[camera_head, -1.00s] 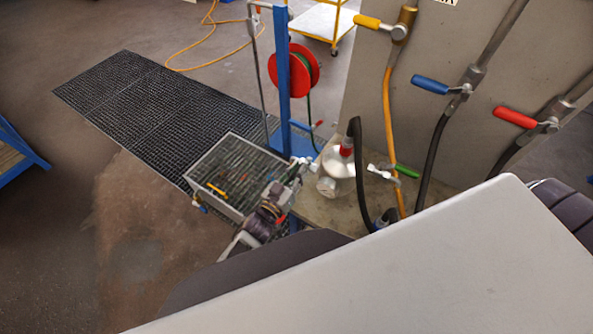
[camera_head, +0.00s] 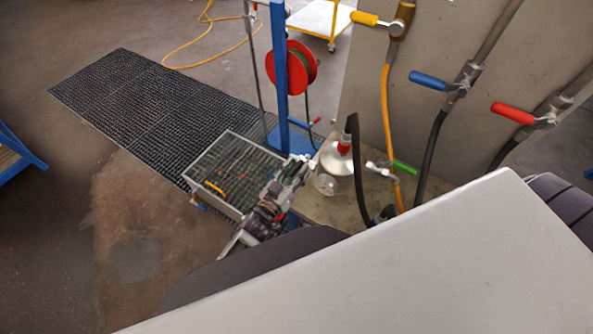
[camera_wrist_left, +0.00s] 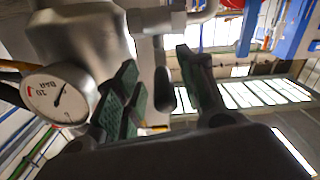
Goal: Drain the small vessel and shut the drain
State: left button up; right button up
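The small vessel (camera_head: 336,160) is a silvery metal body with a red fitting on top, low beside the grey panel. A round white gauge (camera_head: 326,184) is on its near side; the gauge also shows large in the wrist view (camera_wrist_left: 58,93), against the grey vessel body (camera_wrist_left: 80,38). My left gripper (camera_head: 298,168) is just left of the vessel. In the wrist view its green-padded fingers (camera_wrist_left: 158,88) are apart. A dark rounded piece, perhaps a valve handle (camera_wrist_left: 163,90), shows between them, with no clear contact. The drain's state is unclear. My right gripper is out of view.
A wire-mesh basket (camera_head: 232,172) with small coloured items is left of my gripper. A blue post (camera_head: 280,75) with a red reel (camera_head: 302,68) stands behind. Valves with yellow, blue, red and green (camera_head: 404,167) handles and hanging hoses are to the right.

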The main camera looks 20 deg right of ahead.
pick_arm(q)
jog(key=v, duration=1.2)
dwell(0.3)
jog(key=shift+d, duration=0.1)
dwell(0.5)
